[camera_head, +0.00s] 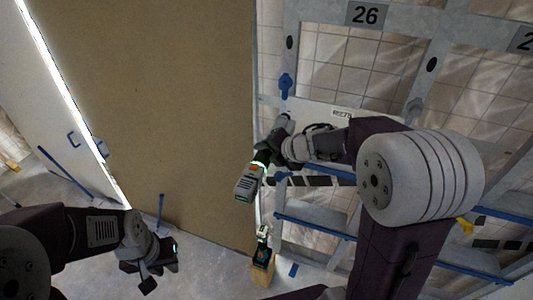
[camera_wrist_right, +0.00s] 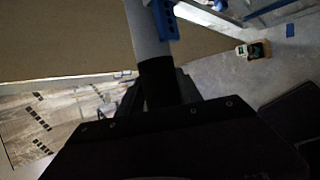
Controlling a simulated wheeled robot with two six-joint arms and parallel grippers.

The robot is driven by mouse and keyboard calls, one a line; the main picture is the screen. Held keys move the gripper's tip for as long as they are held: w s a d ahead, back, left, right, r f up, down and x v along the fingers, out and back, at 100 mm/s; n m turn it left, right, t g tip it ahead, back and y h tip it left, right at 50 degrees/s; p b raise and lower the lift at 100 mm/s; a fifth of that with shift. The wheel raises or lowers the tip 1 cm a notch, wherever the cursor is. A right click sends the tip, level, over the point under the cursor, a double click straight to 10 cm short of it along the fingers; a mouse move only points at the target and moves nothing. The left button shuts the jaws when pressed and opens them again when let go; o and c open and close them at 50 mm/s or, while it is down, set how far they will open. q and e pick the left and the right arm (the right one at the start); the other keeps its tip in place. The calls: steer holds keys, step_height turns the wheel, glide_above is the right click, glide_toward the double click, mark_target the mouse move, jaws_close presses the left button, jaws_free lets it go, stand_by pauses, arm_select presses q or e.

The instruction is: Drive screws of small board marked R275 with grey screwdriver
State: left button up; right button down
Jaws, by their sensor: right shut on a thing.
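The small board (camera_head: 325,118), a pale strip with a label that seems to read R275 (camera_head: 341,113), lies across the metal frame right of the big brown panel. My right gripper (camera_head: 280,150) is shut on the grey screwdriver (camera_head: 247,187), whose upper end points at the board's left end. I cannot tell whether its tip touches a screw; no screws can be made out. In the right wrist view a grey shaft-like part (camera_wrist_right: 145,35) rises from the dark gripper (camera_wrist_right: 165,85). My left gripper (camera_head: 158,268) seems open and empty, low at the left.
The brown panel (camera_head: 160,100) fills the left middle. A teal tool (camera_head: 263,238) stands in a wooden block (camera_head: 262,270) on the floor, also in the right wrist view (camera_wrist_right: 254,50). Grey frame posts and blue-edged rails (camera_head: 320,225) are at the right.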

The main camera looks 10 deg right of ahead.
steer(key=shift+w+d, duration=0.45)
steer(key=shift+w, duration=0.25)
steer(key=shift+w+d, duration=0.45)
steer(key=shift+w, duration=0.25)
steer(key=shift+r, duration=0.1)
steer(key=shift+s, duration=0.1)
steer(key=shift+r+p, duration=0.1)
steer(key=shift+p, duration=0.4)
steer(key=shift+w+d, duration=0.3)
steer(key=shift+w, duration=0.2)
steer(key=shift+w+d+r+p, duration=0.15)
steer(key=shift+w+d+p, duration=0.1)
steer(key=shift+w+p, duration=0.15)
stand_by(1.2)
